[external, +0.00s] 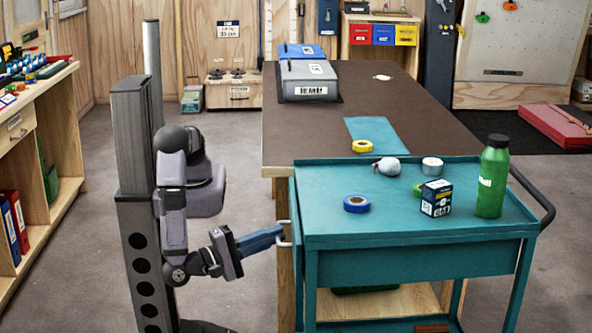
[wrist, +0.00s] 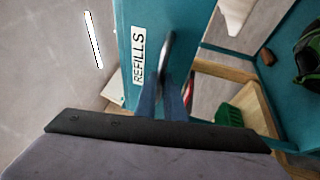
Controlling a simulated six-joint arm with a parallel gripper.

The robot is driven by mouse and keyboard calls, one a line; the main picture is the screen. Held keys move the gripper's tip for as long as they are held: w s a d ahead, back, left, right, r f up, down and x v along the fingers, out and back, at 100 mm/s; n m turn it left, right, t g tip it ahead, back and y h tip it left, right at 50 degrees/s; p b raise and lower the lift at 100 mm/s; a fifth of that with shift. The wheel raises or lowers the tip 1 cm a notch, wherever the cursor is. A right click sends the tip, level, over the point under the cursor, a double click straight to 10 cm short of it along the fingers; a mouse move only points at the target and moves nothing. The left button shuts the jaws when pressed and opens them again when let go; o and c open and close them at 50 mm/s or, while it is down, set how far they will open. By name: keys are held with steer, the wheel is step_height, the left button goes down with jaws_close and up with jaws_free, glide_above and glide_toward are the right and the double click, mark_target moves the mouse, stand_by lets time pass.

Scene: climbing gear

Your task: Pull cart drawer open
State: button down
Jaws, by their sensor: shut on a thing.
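The teal cart (external: 400,265) stands at the right, beside the workbench. Its drawer front (wrist: 135,60) shows in the wrist view as a teal panel with a white REFILLS label. A pale metal handle (external: 284,222) sticks out at the cart's left end. It also shows as a grey bar in the wrist view (wrist: 166,50). My gripper (external: 279,234) reaches in from the left, its blue fingers shut on this handle. The fingertips also meet at the handle in the wrist view (wrist: 161,88). I cannot tell whether the drawer stands out from the cart.
On the cart top are blue tape (external: 356,204), a dark box (external: 436,198), a green bottle (external: 492,178) and small items. The brown workbench (external: 320,135) stands behind. The floor (external: 240,190) left of the cart is clear around my arm. A green bin (wrist: 229,115) sits lower down.

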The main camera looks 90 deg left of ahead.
steer(key=s+p, duration=0.3)
steer(key=s, duration=1.4)
steer(key=shift+s, duration=0.1)
steer(key=c, duration=1.8)
jaws_free()
steer(key=shift+c, duration=0.2)
steer(key=shift+p, duration=0.35)
